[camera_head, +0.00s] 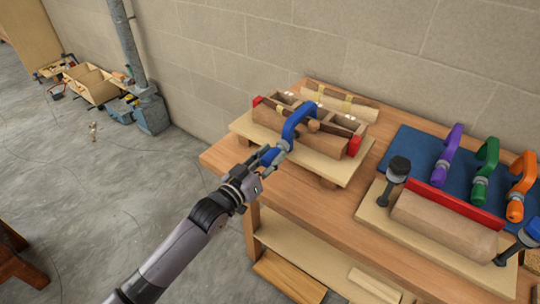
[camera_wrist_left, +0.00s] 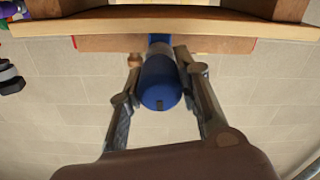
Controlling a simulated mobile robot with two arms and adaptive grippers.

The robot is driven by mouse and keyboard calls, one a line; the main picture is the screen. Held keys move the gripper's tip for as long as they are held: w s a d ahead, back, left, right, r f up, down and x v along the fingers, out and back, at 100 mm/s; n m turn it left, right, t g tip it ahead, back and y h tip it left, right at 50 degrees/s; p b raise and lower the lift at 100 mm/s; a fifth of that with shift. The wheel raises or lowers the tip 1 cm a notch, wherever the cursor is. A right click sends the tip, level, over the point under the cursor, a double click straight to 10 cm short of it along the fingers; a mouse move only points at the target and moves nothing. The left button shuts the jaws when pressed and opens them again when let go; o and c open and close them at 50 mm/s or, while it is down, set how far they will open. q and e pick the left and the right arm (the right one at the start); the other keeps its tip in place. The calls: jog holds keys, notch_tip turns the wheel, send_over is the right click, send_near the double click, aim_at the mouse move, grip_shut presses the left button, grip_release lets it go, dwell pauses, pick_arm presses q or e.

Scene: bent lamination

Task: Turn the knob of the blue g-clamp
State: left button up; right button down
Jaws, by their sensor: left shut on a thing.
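The blue g-clamp (camera_head: 298,121) sits over the wooden lamination form (camera_head: 322,139) on the left part of the workbench. Its blue knob (camera_wrist_left: 160,83) points toward my left wrist camera and lies between the two fingers. My left gripper (camera_head: 270,156) is shut on this knob, with one finger on each side. In the left wrist view the gripper (camera_wrist_left: 160,95) hides little of the knob; the clamp's upper frame is out of sight there. My right gripper is not in view.
Purple (camera_head: 448,153), green (camera_head: 486,168) and orange (camera_head: 522,184) clamps lie on a blue mat (camera_head: 408,146) at the right. A second form (camera_head: 442,222) with dark clamps stands in front of them. A grey pipe (camera_head: 125,40) and boxes (camera_head: 93,86) stand by the wall.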

pick_arm(q)
jog(key=m, duration=0.4)
jog(key=shift+m+p, duration=0.3)
jog(key=shift+p, duration=0.1)
jog(key=m, duration=0.3)
jog(key=shift+m, duration=0.4)
jog(key=m, duration=0.4)
jog(key=shift+p, duration=0.4)
jog(key=m, duration=0.7)
jog(key=shift+r+m, duration=0.1)
jog(key=shift+m, duration=0.3)
jog(key=m, duration=0.3)
jog(key=shift+m, duration=0.3)
jog(key=m, duration=0.3)
jog(key=shift+m, duration=2.1)
jog(key=shift+r, duration=0.1)
